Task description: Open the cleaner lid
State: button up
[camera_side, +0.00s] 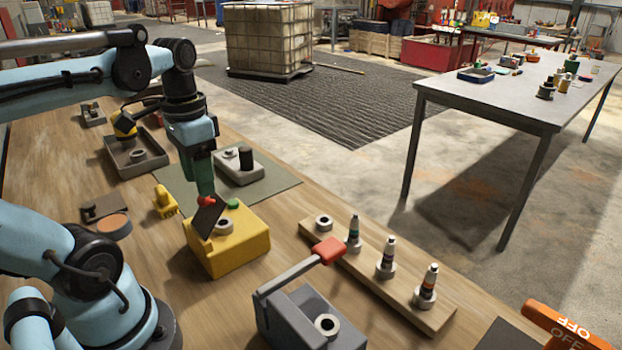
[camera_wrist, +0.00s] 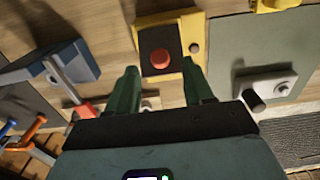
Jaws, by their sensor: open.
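The cleaner is a yellow box (camera_side: 240,250) on the wooden bench, with a pale ring (camera_side: 223,227) and a green button (camera_side: 233,204) on top. Its dark lid (camera_side: 209,219) looks tilted up from the box in the side view, with a red knob (camera_side: 207,200) near its upper edge. In the wrist view the lid (camera_wrist: 150,38) and knob (camera_wrist: 160,62) face me, before the yellow box (camera_wrist: 193,25). My gripper (camera_side: 203,192) points down just at the knob. Its green fingers (camera_wrist: 160,80) are apart, with the knob between and slightly beyond the tips; contact is unclear.
A grey block with a red-ended lever (camera_side: 328,250) stands at the front. A wooden rack (camera_side: 385,278) holds several plugs at right. A grey tray part (camera_side: 238,165) sits behind on a green mat (camera_side: 275,185). A small yellow piece (camera_side: 165,202) lies left of the cleaner.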

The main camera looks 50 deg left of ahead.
aim_at(202, 212)
jog(key=shift+f, duration=1.75)
grip_shut()
